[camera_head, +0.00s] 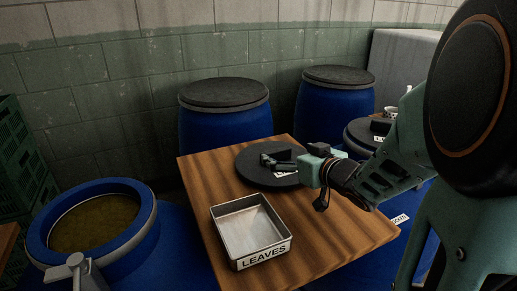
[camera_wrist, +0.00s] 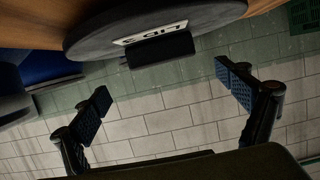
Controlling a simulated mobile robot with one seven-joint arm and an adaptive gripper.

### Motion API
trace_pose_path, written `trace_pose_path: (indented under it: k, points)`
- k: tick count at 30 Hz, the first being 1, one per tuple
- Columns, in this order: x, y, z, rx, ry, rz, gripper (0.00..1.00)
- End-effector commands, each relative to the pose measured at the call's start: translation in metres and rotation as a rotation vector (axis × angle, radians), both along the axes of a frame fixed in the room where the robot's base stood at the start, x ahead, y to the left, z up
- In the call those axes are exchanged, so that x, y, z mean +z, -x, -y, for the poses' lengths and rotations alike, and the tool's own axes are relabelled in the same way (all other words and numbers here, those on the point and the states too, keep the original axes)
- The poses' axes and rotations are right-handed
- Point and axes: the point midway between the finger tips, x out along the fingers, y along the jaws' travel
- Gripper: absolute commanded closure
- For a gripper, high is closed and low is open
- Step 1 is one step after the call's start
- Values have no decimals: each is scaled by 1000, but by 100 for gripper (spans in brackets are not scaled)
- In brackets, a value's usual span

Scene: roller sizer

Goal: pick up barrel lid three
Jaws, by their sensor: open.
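A round dark grey lid (camera_head: 250,173) lies flat on a wooden table, with a black block handle and a white label. In the wrist view the lid (camera_wrist: 215,17) is at the top, with its handle (camera_wrist: 160,50) and an upside-down label (camera_wrist: 150,33) that seems to read LID 3. My gripper (camera_head: 283,164) is low over the lid, beside the handle, and hides part of it. In the wrist view its two fingers (camera_wrist: 165,98) are wide apart with nothing between the pads. The handle appears beyond the fingertips, lined up with the gap.
A metal tray (camera_head: 238,263) labelled LEAVES stands at the table's front. An open blue barrel (camera_head: 147,240) is at left. Two lidded blue barrels (camera_head: 225,126) (camera_head: 335,112) stand behind. Another dark lid (camera_head: 360,132) is at right, partly behind my arm. Green crates (camera_head: 20,160) stand far left.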

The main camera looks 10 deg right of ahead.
Motion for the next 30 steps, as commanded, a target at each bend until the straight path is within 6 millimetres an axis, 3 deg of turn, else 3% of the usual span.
trace_pose_path:
  k: [16,25,30]
  points:
    - [-24,-54,-23,1,1,0,7]
    - [-24,-58,-24,0,0,0,7]
    - [-23,-58,-24,0,0,0,26]
